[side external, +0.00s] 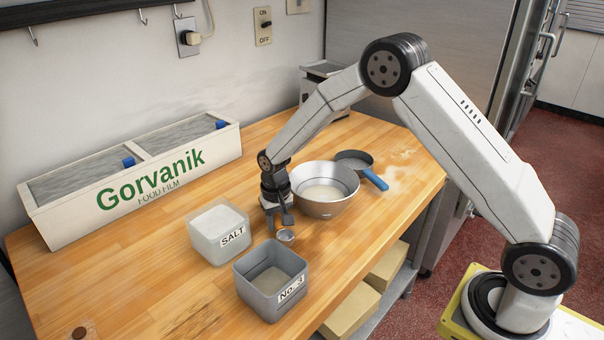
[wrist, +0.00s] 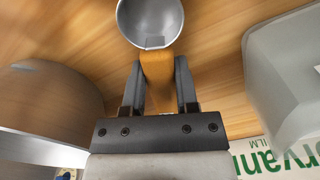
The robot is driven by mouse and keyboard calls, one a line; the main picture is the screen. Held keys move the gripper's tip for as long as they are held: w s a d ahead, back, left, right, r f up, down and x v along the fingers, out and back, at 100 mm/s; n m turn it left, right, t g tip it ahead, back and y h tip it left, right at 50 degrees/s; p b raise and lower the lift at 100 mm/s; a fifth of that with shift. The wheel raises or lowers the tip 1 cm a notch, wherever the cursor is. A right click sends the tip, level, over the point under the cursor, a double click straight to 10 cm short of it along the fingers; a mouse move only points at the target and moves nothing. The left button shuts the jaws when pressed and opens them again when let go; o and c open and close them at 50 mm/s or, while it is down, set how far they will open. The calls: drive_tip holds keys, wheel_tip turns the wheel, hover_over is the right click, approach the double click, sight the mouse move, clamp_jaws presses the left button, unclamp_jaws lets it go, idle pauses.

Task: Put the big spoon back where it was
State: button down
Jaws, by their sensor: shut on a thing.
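The spoon has a round metal bowl (wrist: 150,18) and a short brown handle (wrist: 157,80). In the wrist view, the handle lies between the two dark fingers of my gripper (wrist: 158,85), which is shut on it. In the side view, my gripper (side external: 278,212) points down between the white SALT tub and the metal bowl, with the spoon's small round head (side external: 286,236) at its tips, low over the table. I cannot tell whether the spoon touches the table. No other spoon shows for comparing size.
The SALT tub (side external: 208,243) is left of my gripper, the grey "No. 3" bin (side external: 254,297) in front. A Gorvanik film box (side external: 75,217) stands along the wall.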

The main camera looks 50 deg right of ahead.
sight(278, 220)
drive_tip(key=shift+f, duration=0.2)
drive_tip(key=shift+c, duration=1.4)
unclamp_jaws()
drive_tip(key=shift+r, duration=3.95)
drive_tip(key=shift+s+r, duration=0.2)
drive_tip(key=shift+s, duration=0.3)
drive_tip(key=s+r+n+t, duration=0.1)
drive_tip(key=s+n, duration=0.1)
drive_tip(key=s, duration=0.8)
drive_tip(key=s+d+r+n+t, duration=0.1)
drive_tip(key=s+n, duration=0.1)
drive_tip(key=s, duration=0.8)
drive_tip(key=shift+s+d+n+t, duration=0.2)
drive_tip(key=shift+n+t, duration=0.1)
